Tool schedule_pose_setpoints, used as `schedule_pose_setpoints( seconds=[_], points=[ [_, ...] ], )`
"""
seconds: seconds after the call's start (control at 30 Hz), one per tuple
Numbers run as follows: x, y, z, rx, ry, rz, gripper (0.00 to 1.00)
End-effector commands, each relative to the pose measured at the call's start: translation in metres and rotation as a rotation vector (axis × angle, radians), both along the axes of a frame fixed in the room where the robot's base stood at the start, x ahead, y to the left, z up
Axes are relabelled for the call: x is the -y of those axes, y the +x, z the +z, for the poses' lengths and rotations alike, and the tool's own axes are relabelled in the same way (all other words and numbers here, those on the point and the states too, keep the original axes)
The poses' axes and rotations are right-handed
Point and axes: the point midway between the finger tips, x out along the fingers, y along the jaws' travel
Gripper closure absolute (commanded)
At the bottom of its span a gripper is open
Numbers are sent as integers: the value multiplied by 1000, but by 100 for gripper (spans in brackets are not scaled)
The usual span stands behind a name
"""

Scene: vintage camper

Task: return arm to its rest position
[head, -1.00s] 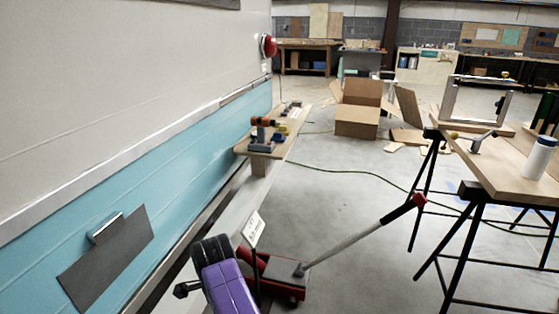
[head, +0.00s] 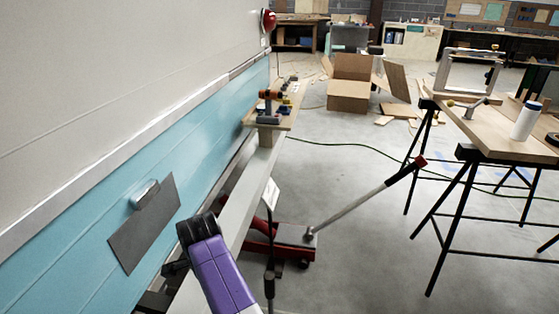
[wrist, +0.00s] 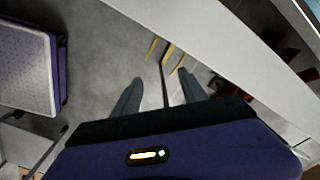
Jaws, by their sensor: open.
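My purple arm (head: 222,275) with its black joint shows at the bottom of the head view, beside the camper's teal side. The fingers of my gripper are not clear there. In the wrist view my gripper (wrist: 160,76) has its two grey fingers apart, with nothing held between them. A thin dark post and some yellow strips show beyond the fingertips, above the grey floor.
The pale beam (head: 217,255) runs along the camper close to my arm. A red floor jack (head: 290,240) with a long handle stands right of it. A wooden worktable (head: 505,143) on black trestles is at right. Cardboard boxes (head: 349,95) lie farther back. Open floor lies between.

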Motion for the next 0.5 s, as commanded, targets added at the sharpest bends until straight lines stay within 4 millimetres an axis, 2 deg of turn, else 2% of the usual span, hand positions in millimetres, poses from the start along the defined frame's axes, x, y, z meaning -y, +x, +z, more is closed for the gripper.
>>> schedule_pose_setpoints(
  seconds=[0.17,0.4,0.5],
  points=[
    [-15,21,9,95,50,105,50],
    [-40,62,41,311,132,266,50],
    [-45,76,48,424,155,346,50]
  ],
)
